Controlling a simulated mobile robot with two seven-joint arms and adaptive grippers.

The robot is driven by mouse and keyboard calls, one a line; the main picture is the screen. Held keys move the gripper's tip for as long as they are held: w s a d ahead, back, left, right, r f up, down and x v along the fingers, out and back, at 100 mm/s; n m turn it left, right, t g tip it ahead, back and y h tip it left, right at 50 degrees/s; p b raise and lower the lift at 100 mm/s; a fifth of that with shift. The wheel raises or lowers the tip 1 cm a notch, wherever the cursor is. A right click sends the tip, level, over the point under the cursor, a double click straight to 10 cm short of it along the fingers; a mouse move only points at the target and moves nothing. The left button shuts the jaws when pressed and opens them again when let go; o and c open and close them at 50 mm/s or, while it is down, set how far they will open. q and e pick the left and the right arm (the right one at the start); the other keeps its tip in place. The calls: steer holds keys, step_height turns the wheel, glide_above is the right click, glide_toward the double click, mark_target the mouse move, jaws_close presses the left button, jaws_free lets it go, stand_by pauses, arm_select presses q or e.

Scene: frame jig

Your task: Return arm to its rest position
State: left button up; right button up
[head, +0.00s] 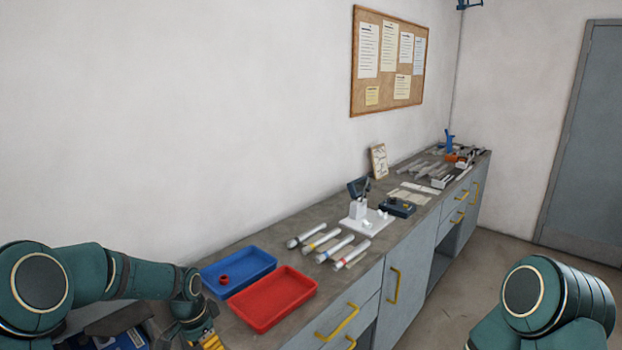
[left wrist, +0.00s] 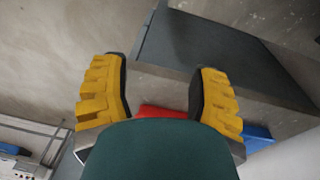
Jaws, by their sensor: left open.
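My left arm comes in from the left in the head view. My left gripper (head: 210,341) is at the bottom edge, partly cut off, in front of the counter and left of the red tray (head: 273,298). In the left wrist view my left gripper (left wrist: 160,95) has its two yellow-padded fingers wide apart with nothing between them. The red tray shows beyond the fingers there (left wrist: 160,112). My right arm shows at the lower right of the head view, but its gripper is out of view.
A grey counter (head: 225,318) runs along the wall. A blue tray (head: 238,270) with a small red ring (head: 225,280) stands behind the red tray. Several white tubes (head: 335,249) lie beyond. Yellow drawer handles (head: 338,320) stick out in front. Open floor (head: 480,270) lies at the right.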

arm_select(q)
steer(key=s+d+f+n+h+b, duration=0.1)
steer(key=s+d+f+n, duration=0.15)
steer(key=d+f, duration=0.45)
steer(key=s+d+f+n+b, duration=0.1)
steer(key=s+d+f+n, duration=0.1)
steer(key=s+f, duration=0.2)
steer(key=s+d+f+n+t+h+b, duration=0.1)
steer(key=s+d+f+n, duration=0.1)
steer(key=s, duration=0.6)
steer(key=s+d+f+n, duration=0.3)
steer(key=s+f, duration=0.3)
steer(key=s, duration=0.1)
steer(key=shift+d+f+t+b, duration=0.2)
steer(key=shift+t+b, duration=0.1)
steer(key=shift+b, duration=0.1)
steer(key=shift+c, duration=1.2)
steer(key=shift+s+a, duration=0.1)
arm_select(e)
step_height(320, 180, down, 5)
steer(key=shift+a+r, duration=0.15)
